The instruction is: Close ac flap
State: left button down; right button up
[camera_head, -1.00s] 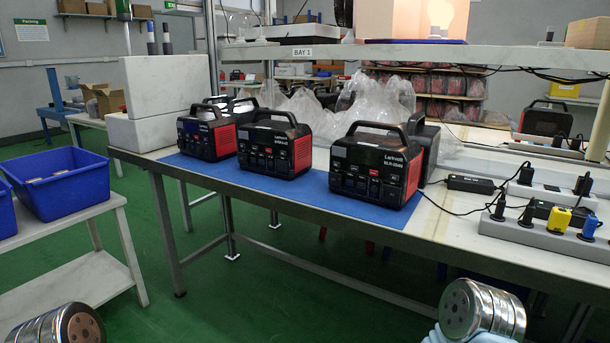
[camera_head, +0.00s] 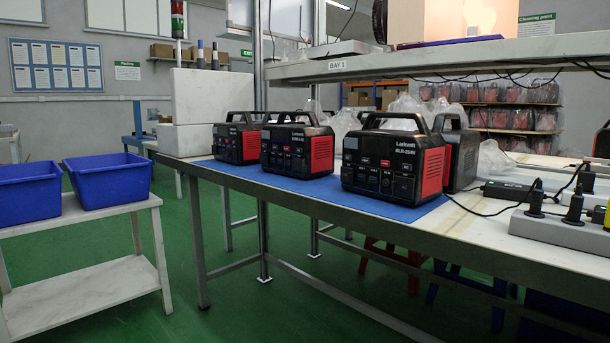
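Three black and red power stations stand in a row on a blue mat (camera_head: 285,187) on the workbench. The nearest power station (camera_head: 388,160) is at the right, the middle power station (camera_head: 296,148) is beside it, and the left power station (camera_head: 238,142) is farther off. Each has a top handle and a front panel with ports and small covers. The AC flap is too small to tell apart, and I cannot tell whether one is open. Another dark unit (camera_head: 462,155) stands behind the nearest one, partly hidden. Neither of my grippers is in view.
The workbench (camera_head: 480,240) has a shelf (camera_head: 440,60) above its back. A power strip (camera_head: 555,228) and a black adapter (camera_head: 507,192) with cables lie at the right. Blue bins (camera_head: 108,180) stand on a side table (camera_head: 80,292) at left. Green floor is clear between them.

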aim_at(315, 143)
jog(key=i, duration=1.5)
